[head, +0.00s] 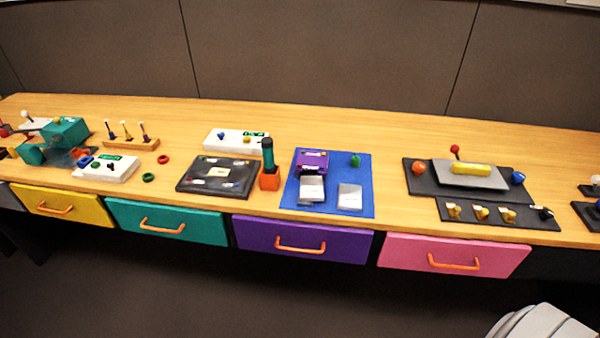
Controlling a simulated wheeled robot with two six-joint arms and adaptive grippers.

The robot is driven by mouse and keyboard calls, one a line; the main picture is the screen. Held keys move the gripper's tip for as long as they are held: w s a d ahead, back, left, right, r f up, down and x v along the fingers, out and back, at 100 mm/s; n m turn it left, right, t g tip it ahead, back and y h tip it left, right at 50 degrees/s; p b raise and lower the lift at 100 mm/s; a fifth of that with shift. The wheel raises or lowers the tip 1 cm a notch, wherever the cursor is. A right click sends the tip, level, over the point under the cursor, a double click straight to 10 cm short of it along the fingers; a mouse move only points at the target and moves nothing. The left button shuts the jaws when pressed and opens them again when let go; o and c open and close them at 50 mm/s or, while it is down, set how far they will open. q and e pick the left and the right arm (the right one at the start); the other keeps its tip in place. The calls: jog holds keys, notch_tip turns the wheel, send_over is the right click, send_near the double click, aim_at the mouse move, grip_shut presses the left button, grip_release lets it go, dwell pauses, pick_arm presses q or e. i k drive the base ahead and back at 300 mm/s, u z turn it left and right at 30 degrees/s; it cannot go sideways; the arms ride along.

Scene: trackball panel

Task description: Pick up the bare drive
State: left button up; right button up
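A blue mat (363,172) lies near the front of the wooden bench. A flat silver-grey drive (350,197) lies bare on its front right part. A second silver-grey drive (312,188) lies to its left, just in front of a purple unit (312,160); whether it touches or enters that unit is too small to tell. A green knob-like piece (355,160) stands at the mat's back right. Neither of my grippers is in view, and no gripper touches either drive.
An orange holder (269,180) with a dark green-handled tool stands just left of the mat. A dark tray (217,177) is further left. A grey panel (470,174) with knobs sits to the right. Bench between mat and panel is clear. Closed drawers, including a purple one (260,238), line the front.

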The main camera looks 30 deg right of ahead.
aim_at(311, 186)
jog(key=z, duration=0.6)
jog(key=i, duration=0.9)
jog(key=z, duration=0.15)
